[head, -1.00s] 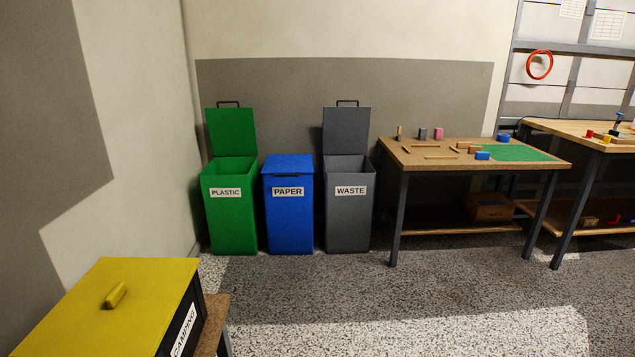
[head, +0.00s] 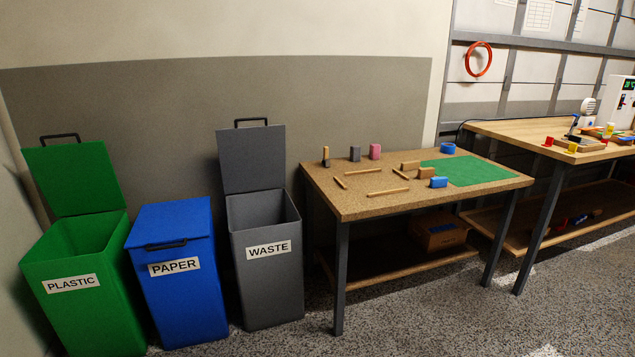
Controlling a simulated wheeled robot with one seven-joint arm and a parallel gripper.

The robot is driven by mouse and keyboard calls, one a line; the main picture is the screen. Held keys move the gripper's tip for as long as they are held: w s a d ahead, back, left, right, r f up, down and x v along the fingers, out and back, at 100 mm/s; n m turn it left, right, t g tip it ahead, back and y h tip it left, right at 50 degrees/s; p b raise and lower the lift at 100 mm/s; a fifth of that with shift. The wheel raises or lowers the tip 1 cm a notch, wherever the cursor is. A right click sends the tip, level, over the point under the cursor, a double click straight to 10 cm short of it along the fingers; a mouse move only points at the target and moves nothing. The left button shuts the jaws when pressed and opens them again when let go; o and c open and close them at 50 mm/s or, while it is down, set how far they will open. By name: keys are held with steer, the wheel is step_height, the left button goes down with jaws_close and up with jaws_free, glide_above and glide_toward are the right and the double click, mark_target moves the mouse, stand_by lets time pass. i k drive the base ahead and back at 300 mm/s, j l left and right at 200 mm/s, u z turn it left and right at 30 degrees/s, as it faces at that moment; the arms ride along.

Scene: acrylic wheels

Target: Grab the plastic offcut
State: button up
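No piece in the head view is marked as the plastic offcut, and I cannot tell which one it is. Several small pieces lie on the wooden table (head: 350,204). Along its back stand a brown and black piece (head: 326,157), a grey block (head: 355,153) and a pink block (head: 375,151). A blue ring-shaped roll (head: 447,148) sits at the mat's back edge. Thin wooden strips (head: 388,192) lie in the middle. My gripper is not in view.
The green PLASTIC bin (head: 90,310) and grey WASTE bin (head: 265,285) have raised lids. The blue PAPER bin (head: 180,300) is closed. A cardboard box (head: 437,235) is on the table's lower shelf. A second workbench (head: 510,132) stands right. Floor in front of the table is clear.

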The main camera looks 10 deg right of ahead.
mark_target(435, 183)
steer(key=i+z, duration=0.35)
steer(key=i, duration=0.3)
steer(key=i+j+z, duration=0.1)
steer(key=i+z, duration=0.25)
steer(key=i, duration=0.25)
steer(key=i+l+z, duration=0.25)
steer(key=i+j+z, duration=0.1)
steer(key=i+z, duration=0.2)
steer(key=i, duration=0.15)
steer(key=i+l+u, duration=0.2)
steer(key=i, duration=0.3)
steer(key=i+l+u, duration=0.2)
steer(key=i, duration=0.35)
steer(key=j, duration=0.1)
